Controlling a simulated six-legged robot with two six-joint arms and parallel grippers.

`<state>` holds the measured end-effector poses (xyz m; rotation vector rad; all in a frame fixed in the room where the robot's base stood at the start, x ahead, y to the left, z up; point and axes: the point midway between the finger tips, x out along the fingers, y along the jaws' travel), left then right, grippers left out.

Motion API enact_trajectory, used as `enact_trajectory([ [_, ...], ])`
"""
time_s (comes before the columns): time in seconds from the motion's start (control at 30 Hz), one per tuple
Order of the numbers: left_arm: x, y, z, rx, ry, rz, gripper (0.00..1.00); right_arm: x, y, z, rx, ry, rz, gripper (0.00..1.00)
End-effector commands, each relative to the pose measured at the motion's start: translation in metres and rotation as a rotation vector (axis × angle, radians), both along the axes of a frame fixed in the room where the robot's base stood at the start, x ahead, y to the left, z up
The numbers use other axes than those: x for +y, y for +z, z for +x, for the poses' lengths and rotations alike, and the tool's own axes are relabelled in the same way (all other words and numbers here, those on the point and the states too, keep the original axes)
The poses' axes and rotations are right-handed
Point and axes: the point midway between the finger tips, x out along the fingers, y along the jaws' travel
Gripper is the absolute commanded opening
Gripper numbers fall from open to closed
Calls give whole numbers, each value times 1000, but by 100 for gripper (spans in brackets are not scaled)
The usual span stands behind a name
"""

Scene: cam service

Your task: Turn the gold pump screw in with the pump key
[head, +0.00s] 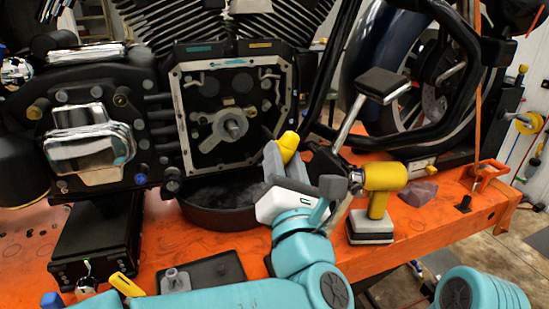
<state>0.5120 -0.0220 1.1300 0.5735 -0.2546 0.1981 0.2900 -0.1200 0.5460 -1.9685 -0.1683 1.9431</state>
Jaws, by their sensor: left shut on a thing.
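My left gripper (282,163) is shut on a yellow-handled tool (289,145), in front of the lower right of the open engine case. The tool could be the pump key; its working end is hidden or too small to make out. The open case (174,110) has a pale rectangular rim and a grey round hub (233,128) inside. A small gold-coloured spot (252,112) shows right of the hub; I cannot tell whether it is the gold pump screw. The held tool appears apart from the hub. My right gripper is not in view.
A black drain pan (215,215) sits below the case on the orange bench (445,215). A yellow power tool (380,188) stands on the right. A dark tray (215,272) with a grey part and another yellow-handled tool (125,285) lie in front. A wheel stands behind right.

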Motion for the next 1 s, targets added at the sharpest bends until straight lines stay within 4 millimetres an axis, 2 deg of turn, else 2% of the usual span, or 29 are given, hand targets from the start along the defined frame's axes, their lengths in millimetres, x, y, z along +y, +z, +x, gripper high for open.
enact_trajectory([
  [0.73, 19, 0, 50, 1, 1, 0, 0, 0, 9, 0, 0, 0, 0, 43],
  [1.0, 20, 0, 52, -1, 0, -1, 0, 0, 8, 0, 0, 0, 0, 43],
])
